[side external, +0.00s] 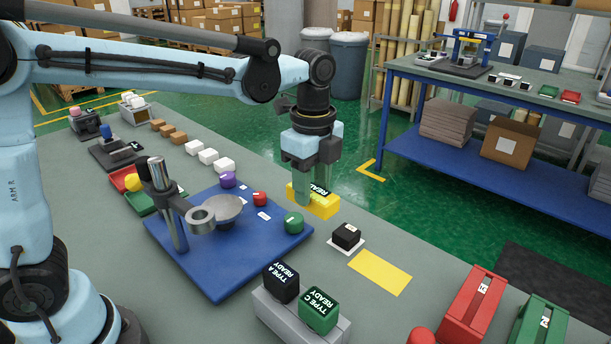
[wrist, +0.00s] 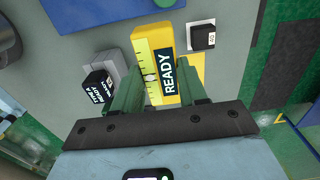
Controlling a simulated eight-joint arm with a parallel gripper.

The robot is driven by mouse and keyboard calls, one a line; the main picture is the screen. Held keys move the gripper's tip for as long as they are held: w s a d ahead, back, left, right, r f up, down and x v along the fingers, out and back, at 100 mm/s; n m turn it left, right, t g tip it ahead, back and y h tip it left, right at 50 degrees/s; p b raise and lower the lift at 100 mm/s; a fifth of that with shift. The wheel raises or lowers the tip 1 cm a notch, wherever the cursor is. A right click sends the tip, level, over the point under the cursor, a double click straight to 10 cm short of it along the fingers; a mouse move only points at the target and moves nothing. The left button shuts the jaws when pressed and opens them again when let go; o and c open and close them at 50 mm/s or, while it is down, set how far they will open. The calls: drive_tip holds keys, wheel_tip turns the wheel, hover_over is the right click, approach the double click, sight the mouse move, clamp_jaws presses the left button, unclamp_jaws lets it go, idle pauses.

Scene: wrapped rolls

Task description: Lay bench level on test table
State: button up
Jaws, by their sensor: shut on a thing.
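The bench level is a yellow block (side external: 318,207) with a black READY label, near the far edge of the grey table (side external: 200,305). My gripper (side external: 316,182) is shut on it, with one finger on each side. In the wrist view the level (wrist: 143,48) sits between the green fingers (wrist: 158,90), and its scale and bubble vial show. It looks raised off the surface, but the gap beneath is hard to judge. Which surface is called the test table is not marked.
A blue board (side external: 215,275) with a clamp stand and coloured pieces lies left of the level. A black block (side external: 346,236) on a white square and a flat yellow patch (side external: 380,272) are to its right. TYPE A and TYPE C blocks (side external: 318,310) stand in front.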

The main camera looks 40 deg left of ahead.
drive_tip(key=s+a, duration=0.3)
drive_tip(key=a, duration=0.6)
drive_tip(key=s+a+r, duration=0.1)
drive_tip(key=s+a, duration=0.3)
drive_tip(key=a, duration=0.6)
drive_tip(key=shift+s+r, duration=0.25)
drive_tip(key=shift+r, duration=0.05)
drive_tip(key=shift+d+f, duration=0.1)
drive_tip(key=shift+f, duration=2.4)
drive_tip(key=shift+f, duration=1.4)
